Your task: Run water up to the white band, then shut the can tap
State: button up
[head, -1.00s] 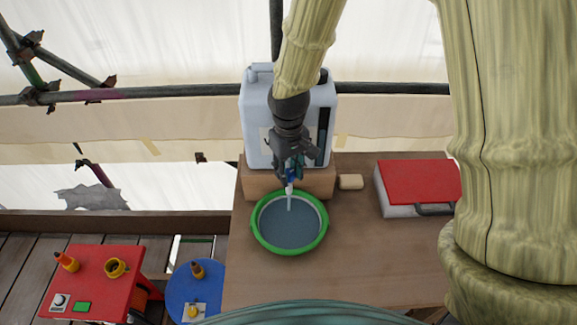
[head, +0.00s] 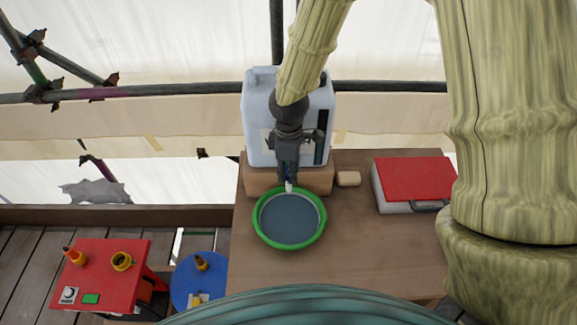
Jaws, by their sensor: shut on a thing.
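The white can (head: 262,130) stands on a wooden block (head: 262,180) at the back of the table. My gripper (head: 288,176) is in front of the can, shut on the can tap, which it mostly hides. The tap's pale spout (head: 289,188) shows just below the fingers. The green-rimmed basin (head: 259,233) sits below it and holds grey-blue water (head: 290,220). A thin pale band (head: 321,219) shows around the water inside the rim; I cannot tell exactly how the water meets it. No stream shows under the spout.
A pale soap-like block (head: 348,178) and a red-lidded box (head: 413,180) are on the table (head: 370,245) to the right. A red stand (head: 105,265) and a blue round stool (head: 190,285) with small items are at lower left.

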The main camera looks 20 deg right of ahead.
jog(key=shift+w+r+n, duration=0.15)
jog(key=shift+w+n, duration=0.05)
jog(key=shift+n, duration=0.7)
jog(key=shift+p, duration=0.3)
jog(key=o, duration=0.9)
jog(key=shift+o, duration=0.6)
jog(key=shift+s, duration=0.1)
notch_tip(320, 180, up, 12)
